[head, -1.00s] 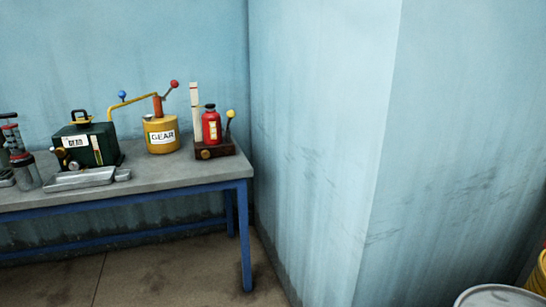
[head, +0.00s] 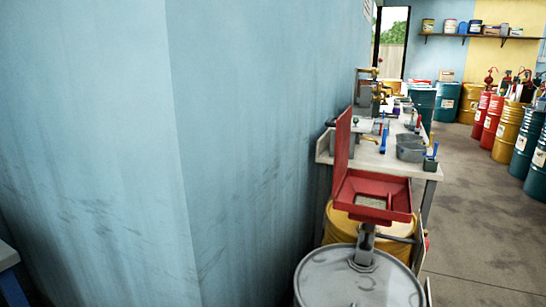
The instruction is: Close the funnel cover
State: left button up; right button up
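A red square funnel (head: 374,200) stands on a grey drum (head: 360,284) at the lower right of the head view, close to the blue wall. Its red cover (head: 343,148) stands upright, hinged open on the funnel's left side. A pale screen shows inside the funnel. Neither of my grippers is in the head view.
A yellow drum (head: 345,227) stands behind the grey one. A workbench (head: 400,162) with tools and metal containers runs along the wall beyond. Rows of coloured drums (head: 507,127) line the right. Bare concrete floor (head: 468,210) lies between. A doorway (head: 391,45) is at the back.

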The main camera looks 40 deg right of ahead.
aim_at(343, 124)
jog(key=i+j+z, duration=0.15)
jog(key=z, duration=0.3)
jog(key=i+j+z, duration=0.15)
jog(key=j+z, duration=0.25)
jog(key=i+j+z, duration=0.1)
jog(key=z, duration=0.35)
jog(key=j+z, duration=0.4)
jog(key=i+j+z, duration=0.1)
jog(key=j+z, duration=0.3)
jog(key=j, duration=0.15)
jog(key=j+z, duration=0.45)
jog(key=i+l, duration=0.1)
jog(key=l, duration=0.15)
jog(key=i+l, duration=0.1)
jog(key=l, duration=0.2)
jog(key=l+u, duration=0.3)
jog(key=i+l+u, duration=0.1)
jog(key=u, duration=0.25)
